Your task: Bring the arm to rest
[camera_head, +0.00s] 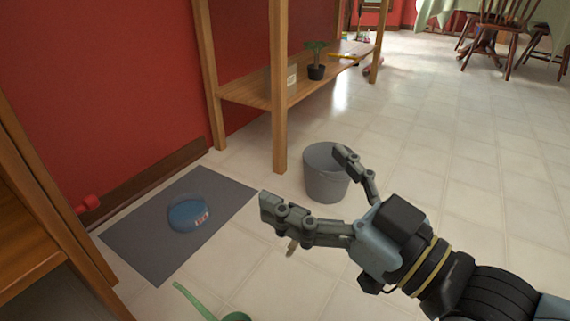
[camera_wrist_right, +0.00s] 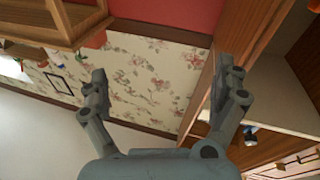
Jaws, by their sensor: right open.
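My right gripper (camera_head: 306,182) reaches in from the lower right in the head view, above the tiled floor. Its two fingers are spread wide with nothing between them. In the right wrist view the same gripper (camera_wrist_right: 160,72) shows both fingers apart and empty, with floral wallpaper and wooden furniture beyond. In the head view, one finger partly overlaps the grey bucket in the picture; I cannot tell how far apart they are. My left gripper is not in view.
A blue bowl (camera_head: 188,216) sits on a grey mat (camera_head: 150,245). A grey bucket (camera_head: 326,180) stands by a wooden shelf (camera_head: 255,92) with a potted plant (camera_head: 316,62). Floor at right is clear.

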